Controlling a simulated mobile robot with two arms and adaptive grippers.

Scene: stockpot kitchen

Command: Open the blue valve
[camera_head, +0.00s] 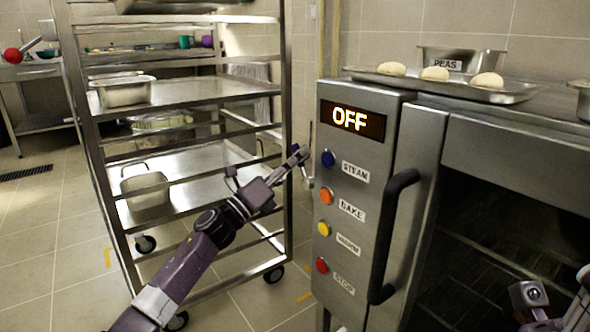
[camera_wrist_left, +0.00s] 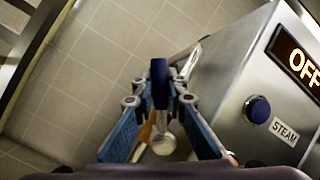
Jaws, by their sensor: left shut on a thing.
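The dark blue valve handle (camera_wrist_left: 159,80) stands between the fingers of my left gripper in the left wrist view. My left gripper (camera_head: 298,157) is shut on it, beside the left side of the oven's control panel. The gripper (camera_wrist_left: 160,95) also shows in the left wrist view, with a finger on each side of the handle. A round silver part (camera_wrist_left: 163,145) shows below the handle. In the head view the handle is mostly hidden by the gripper. Part of my right gripper (camera_head: 550,303) shows at the lower right; its fingers cannot be made out clearly.
The steel oven's panel reads OFF (camera_head: 350,119) and carries a blue STEAM button (camera_head: 328,158) close to my left gripper. A black door handle (camera_head: 392,236) sticks out to the right. A wheeled rack (camera_head: 84,150) stands close behind my left arm.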

